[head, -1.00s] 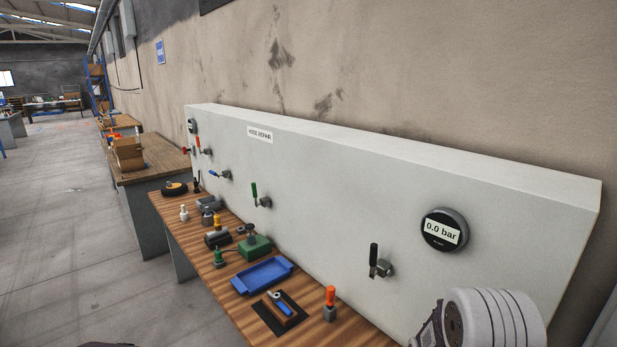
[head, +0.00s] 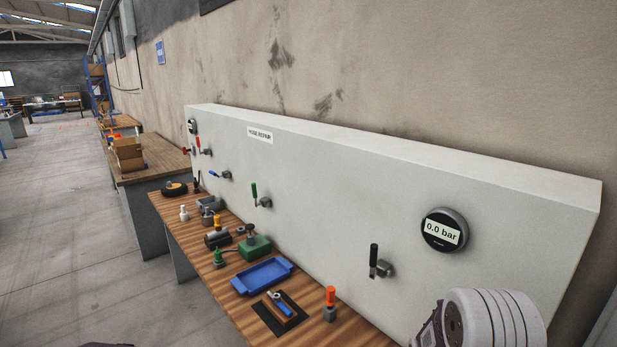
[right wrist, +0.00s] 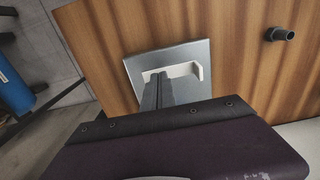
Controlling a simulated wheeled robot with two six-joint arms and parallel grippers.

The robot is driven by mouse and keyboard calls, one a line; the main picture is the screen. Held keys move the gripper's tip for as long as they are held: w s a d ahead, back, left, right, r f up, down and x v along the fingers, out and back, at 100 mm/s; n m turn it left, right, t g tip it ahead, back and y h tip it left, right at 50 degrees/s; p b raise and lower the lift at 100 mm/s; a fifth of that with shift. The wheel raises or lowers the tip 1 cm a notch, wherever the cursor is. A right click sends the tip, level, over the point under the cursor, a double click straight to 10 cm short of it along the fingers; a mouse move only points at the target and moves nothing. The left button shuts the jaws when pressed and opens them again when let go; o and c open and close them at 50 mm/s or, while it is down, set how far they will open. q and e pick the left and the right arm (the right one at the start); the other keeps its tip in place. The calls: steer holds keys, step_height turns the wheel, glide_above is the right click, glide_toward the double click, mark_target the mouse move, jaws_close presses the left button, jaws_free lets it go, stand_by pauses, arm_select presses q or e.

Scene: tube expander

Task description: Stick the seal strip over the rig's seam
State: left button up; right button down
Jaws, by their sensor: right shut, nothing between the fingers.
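In the right wrist view my right gripper (right wrist: 160,82) is shut and empty, its fingers pointing at a grey metal plate (right wrist: 150,60) on the wooden bench. A pale, hook-ended piece (right wrist: 185,71) lies on the plate, just past the fingertips. The fingers partly hide it, and I cannot tell whether they touch it. I cannot tell whether this piece is the seal strip, and no seam is clear in either view. In the head view part of my right arm (head: 492,322) shows at the lower right, with its gripper out of the picture. My left gripper is not in view.
A dark short tube (right wrist: 280,34) stands on the bench. In the head view the bench carries a blue tray (head: 262,276), a dark mat (head: 262,318), an orange-handled tool (head: 330,300) and several small devices. A grey panel with a 0.0 bar gauge (head: 444,231) stands behind.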

steer(key=shift+f+b, duration=0.45)
steer(key=shift+f, duration=0.2)
stand_by(1.1)
step_height(320, 180, up, 6)
steer(key=p, duration=0.6)
steer(key=shift+r, duration=0.1)
